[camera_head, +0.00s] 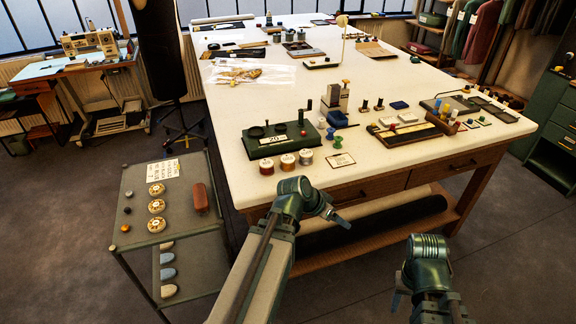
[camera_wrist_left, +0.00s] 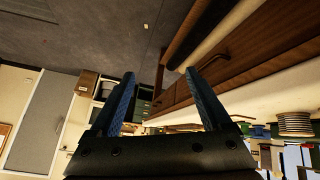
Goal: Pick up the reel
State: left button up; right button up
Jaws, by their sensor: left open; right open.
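Three thread reels stand at the front edge of the white table in the head view: a red one (camera_head: 266,166), an orange-brown one (camera_head: 287,162) and a grey one (camera_head: 306,157). My left gripper (camera_head: 338,218) is in front of the table edge, near and below the reels, and touches none of them. In the left wrist view its two blue fingers (camera_wrist_left: 160,78) are spread with nothing between them. A pale ribbed reel (camera_wrist_left: 295,124) shows at that view's right edge. My right gripper (camera_head: 399,293) is low at the front right, open and away from the table.
Behind the reels is a green tray (camera_head: 262,143) with a "20" card. A small label card (camera_head: 341,160) lies to their right. A wooden-edged tray (camera_head: 405,133) sits farther right. A grey cart (camera_head: 135,205) with dials stands left of the table.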

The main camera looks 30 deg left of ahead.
pick_arm(q)
jog(key=w+a+r+n+t+y, duration=0.1)
jog(key=w+a+r+t, duration=0.15)
jog(key=a, duration=0.75)
jog(key=n+t+y, duration=0.2)
jog(key=t+y, duration=0.1)
jog(key=t, duration=0.2)
send_near(288, 159)
jog(key=b+x, duration=0.6)
jog(key=x, duration=0.4)
jog(key=shift+w+a+f, duration=0.15)
